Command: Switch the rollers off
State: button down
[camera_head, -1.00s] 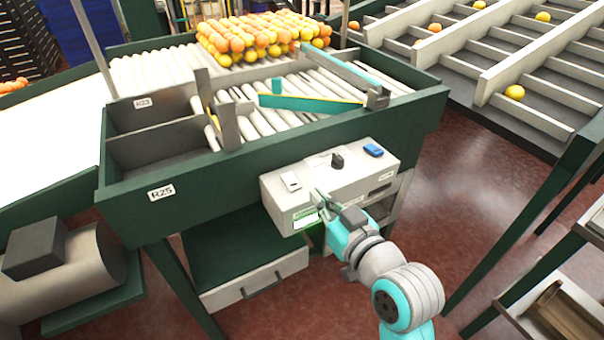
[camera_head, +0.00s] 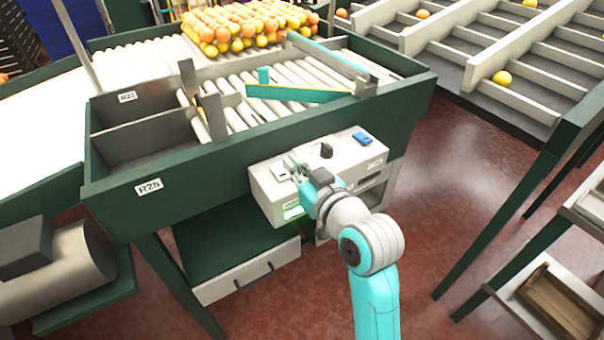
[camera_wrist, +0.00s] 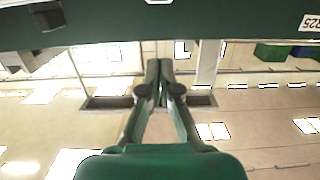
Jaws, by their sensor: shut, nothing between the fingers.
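A grey control box (camera_head: 345,160) is mounted on the front of the green roller table. On its top are a white switch plate (camera_head: 281,174) at the left, a black knob (camera_head: 326,150) in the middle and a blue piece (camera_head: 362,139) at the right. My gripper (camera_head: 291,163) is shut and empty, its fingertips at the box's top between the white switch and the knob. I cannot tell whether they touch it. The shut fingers also show in the wrist view (camera_wrist: 159,68); the switches do not show there.
White rollers (camera_head: 235,115) lie behind the box, with a teal bar (camera_head: 300,94) across them. Piled oranges (camera_head: 240,28) stand at the back. Slatted chutes (camera_head: 500,50) are at the right. A drawer (camera_head: 245,272) is below; red floor (camera_head: 450,170) is clear at the right.

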aim_at(283, 174)
jog(key=x, duration=0.5)
notch_tip(283, 174, down, 3)
jog(key=shift+r, duration=0.2)
jog(key=shift+f, duration=0.7)
